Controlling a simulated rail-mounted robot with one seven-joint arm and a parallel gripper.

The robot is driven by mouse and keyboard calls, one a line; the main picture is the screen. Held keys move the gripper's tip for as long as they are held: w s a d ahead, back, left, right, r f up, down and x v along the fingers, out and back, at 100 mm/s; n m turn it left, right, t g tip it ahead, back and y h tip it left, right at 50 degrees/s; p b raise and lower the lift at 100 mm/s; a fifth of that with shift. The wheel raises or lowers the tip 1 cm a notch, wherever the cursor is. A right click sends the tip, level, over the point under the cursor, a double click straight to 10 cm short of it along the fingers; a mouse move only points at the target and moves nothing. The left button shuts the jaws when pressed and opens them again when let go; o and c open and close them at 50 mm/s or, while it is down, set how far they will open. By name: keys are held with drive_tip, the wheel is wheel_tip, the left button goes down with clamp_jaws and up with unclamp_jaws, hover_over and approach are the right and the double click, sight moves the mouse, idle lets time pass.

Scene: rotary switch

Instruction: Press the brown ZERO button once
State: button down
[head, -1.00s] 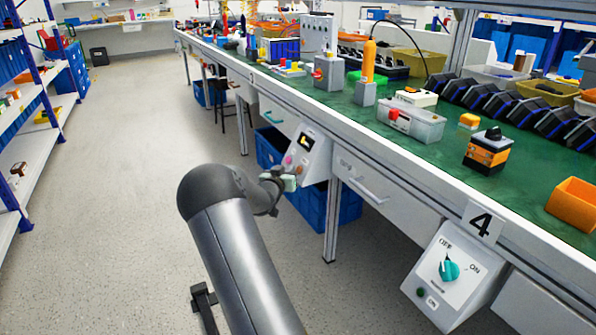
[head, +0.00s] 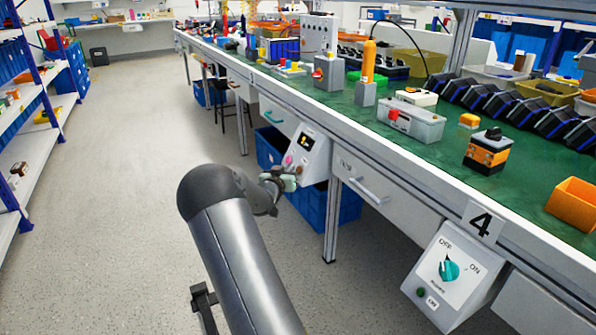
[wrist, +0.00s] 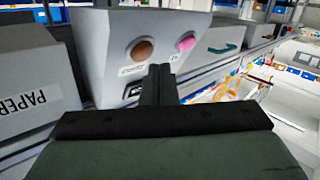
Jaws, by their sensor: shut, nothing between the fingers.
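The brown button (wrist: 141,51) is on the sloped face of a grey control box (wrist: 108,38) in the wrist view, with a small label below it too blurred to read. A pink button (wrist: 186,43) is to its right. My gripper (wrist: 160,72) is shut and empty. Its fingertips appear just below and right of the brown button in the picture; I cannot tell whether they touch the panel.
The box is mounted at the front of a long green-topped workbench (head: 440,165). A drawer (head: 365,185) is to its right and blue bins (head: 340,208) stand below. Another box with a teal knob (head: 448,270) is nearer. The floor to the left is clear.

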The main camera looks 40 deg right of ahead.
drive_tip(key=shift+s+d+f, duration=0.1)
drive_tip(key=shift+d+f, duration=0.1)
drive_tip(key=shift+d, duration=0.15)
drive_tip(key=shift+s+d+f+b, duration=0.1)
drive_tip(key=shift+d+f+b, duration=0.15)
drive_tip(key=shift+d+b, duration=0.2)
idle(0.9)
drive_tip(key=shift+a+r, duration=0.1)
drive_tip(key=shift+a, duration=0.05)
drive_tip(key=shift+a+r+p, duration=0.3)
drive_tip(key=shift+a+p, duration=0.2)
drive_tip(key=shift+a, duration=0.15)
drive_tip(key=shift+w+r, duration=0.1)
drive_tip(key=shift+w, duration=0.1)
drive_tip(key=shift+w+a+r+p, duration=0.15)
drive_tip(key=shift+a+r+p, duration=0.25)
drive_tip(key=shift+a+p, duration=0.25)
drive_tip(key=shift+w+a+r+p, duration=0.15)
drive_tip(key=shift+a+r+p, duration=0.3)
drive_tip(key=shift+a, duration=0.3)
drive_tip(key=shift+w+a+r+p, duration=0.15)
drive_tip(key=shift+a+r+p, duration=0.15)
drive_tip(key=shift+a+p, duration=0.35)
drive_tip(key=shift+a, duration=0.1)
